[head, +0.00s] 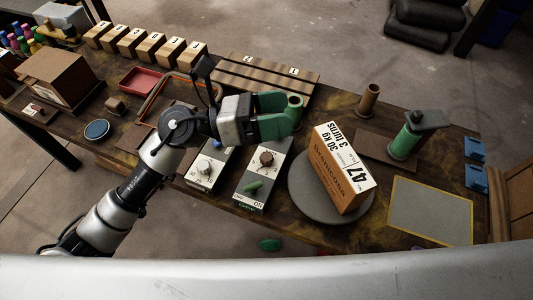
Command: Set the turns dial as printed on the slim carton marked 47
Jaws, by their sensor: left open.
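The slim carton (334,182) marked 47 leans tilted on a round grey plate (302,203); its white face reads "30 kg" and "3 turns". Left of it is a grey panel (246,190) with a brown round knob (266,159) and a green lever by "ON" and "OFF". Further left a second panel (197,181) has a pale knob (203,167) and small numbers. I cannot tell the knobs' settings. My left gripper (288,115), with green fingers, is open above and behind the panels, apart from the knobs. My right gripper is not in view.
A green post with a dark crank (406,140) stands right of the carton. A grey mat (432,211) with a yellow edge lies at front right. Numbered wooden blocks (148,49), a red tray (141,80) and a brown box (59,77) are at the left.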

